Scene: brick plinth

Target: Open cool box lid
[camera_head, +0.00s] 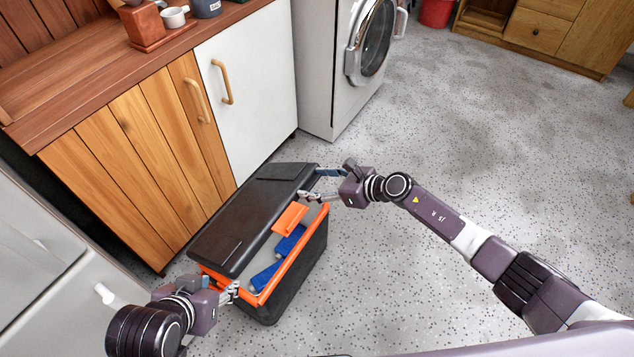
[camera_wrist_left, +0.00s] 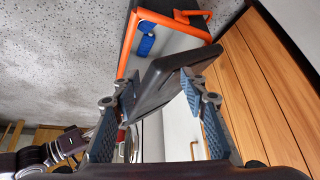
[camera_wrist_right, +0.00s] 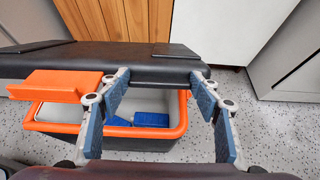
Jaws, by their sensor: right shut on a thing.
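The cool box (camera_head: 290,295) stands on the floor, a dark body with an orange rim. Its dark lid (camera_head: 235,225) is partly raised and tilted, with an orange latch (camera_head: 290,218) on its front edge. Blue packs (camera_head: 265,277) show inside through the gap. My right gripper (camera_head: 314,184) is shut on the lid at its far end; in the right wrist view the lid edge (camera_wrist_right: 160,72) lies between its fingers. My left gripper (camera_head: 218,287) is at the near end; in the left wrist view its fingers are apart, with the lid corner (camera_wrist_left: 165,80) between them.
A wooden cabinet (camera_head: 125,165) and a white cabinet door (camera_head: 245,90) stand close behind the box. A washing machine (camera_head: 325,80) is beyond them. A pale appliance (camera_head: 50,290) is at the lower left. The speckled floor to the right is clear.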

